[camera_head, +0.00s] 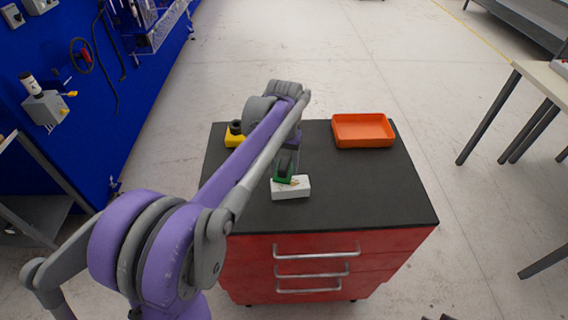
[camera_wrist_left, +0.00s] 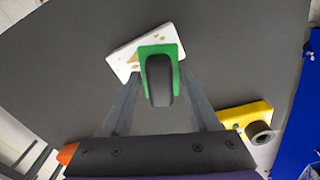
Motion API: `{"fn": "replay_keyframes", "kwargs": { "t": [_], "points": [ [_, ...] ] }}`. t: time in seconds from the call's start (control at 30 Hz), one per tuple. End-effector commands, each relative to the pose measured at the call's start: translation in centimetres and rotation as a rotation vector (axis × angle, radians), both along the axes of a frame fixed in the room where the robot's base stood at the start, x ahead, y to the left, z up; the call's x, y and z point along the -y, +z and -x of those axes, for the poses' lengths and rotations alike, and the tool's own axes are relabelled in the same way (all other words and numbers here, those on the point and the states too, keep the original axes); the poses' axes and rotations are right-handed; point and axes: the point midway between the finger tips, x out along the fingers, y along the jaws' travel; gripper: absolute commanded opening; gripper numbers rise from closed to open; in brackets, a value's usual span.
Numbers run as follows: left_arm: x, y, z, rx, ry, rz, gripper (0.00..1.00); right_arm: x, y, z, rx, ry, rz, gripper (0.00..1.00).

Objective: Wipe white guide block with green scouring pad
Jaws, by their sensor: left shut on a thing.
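The white guide block (camera_head: 291,190) lies on the black top of the red cabinet, near its middle. In the left wrist view the block (camera_wrist_left: 124,61) shows brownish marks on its top. The green scouring pad (camera_wrist_left: 144,53) has a dark grip and overlaps the right part of the block; whether it touches the block I cannot tell. My left gripper (camera_head: 287,166) is shut on the pad, its fingers on either side of the dark grip. The pad (camera_head: 283,180) hides part of the block's far side in the head view. My right gripper is out of view.
An orange tray (camera_head: 363,143) stands at the back right of the black cabinet top (camera_head: 380,190). The right and front of the top are clear.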

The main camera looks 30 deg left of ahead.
Motion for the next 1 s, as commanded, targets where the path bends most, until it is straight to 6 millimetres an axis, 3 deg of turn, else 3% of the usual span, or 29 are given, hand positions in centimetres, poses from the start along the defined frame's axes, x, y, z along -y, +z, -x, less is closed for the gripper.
{"fn": "replay_keyframes", "kwargs": {
  "t": [1.0],
  "points": [
    [0.1, -1.8, 0.2, 0.0, 0.0, 0.0, 0.17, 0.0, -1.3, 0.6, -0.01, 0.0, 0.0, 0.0]
  ]
}}
